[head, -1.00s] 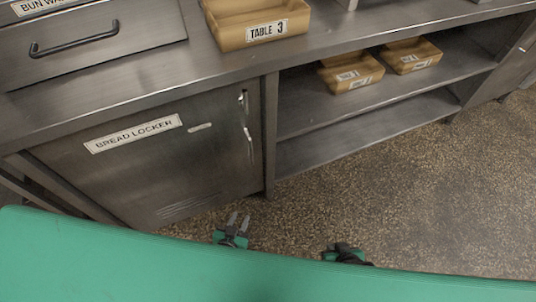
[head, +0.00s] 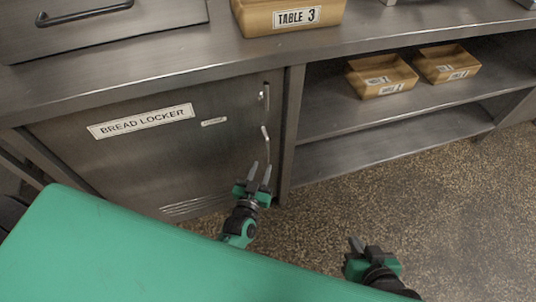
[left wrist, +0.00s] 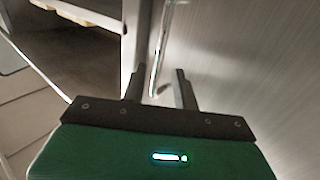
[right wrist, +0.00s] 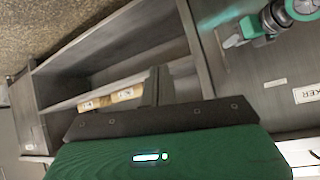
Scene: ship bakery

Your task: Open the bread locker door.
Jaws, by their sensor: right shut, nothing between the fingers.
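The bread locker door (head: 150,160) is a grey steel panel with a "BREAD LOCKER" label, and it is shut. Its upright bar handle (head: 266,142) is near the right edge. My left gripper (head: 260,170) is open at the handle's lower end. In the left wrist view, the handle (left wrist: 163,45) runs down between the two parted fingers (left wrist: 157,78); I cannot tell whether they touch it. My right gripper (head: 355,245) is shut and empty, low in front of the open shelves. Its closed fingers (right wrist: 157,85) also show in the right wrist view.
A counter (head: 180,60) overhangs the door, with a "TABLE 3" tray (head: 260,20) on top. Open shelves (head: 340,118) with two tan trays stand right of the door. A drawer (head: 160,30) is above left. Speckled floor (head: 450,220) is clear at the right.

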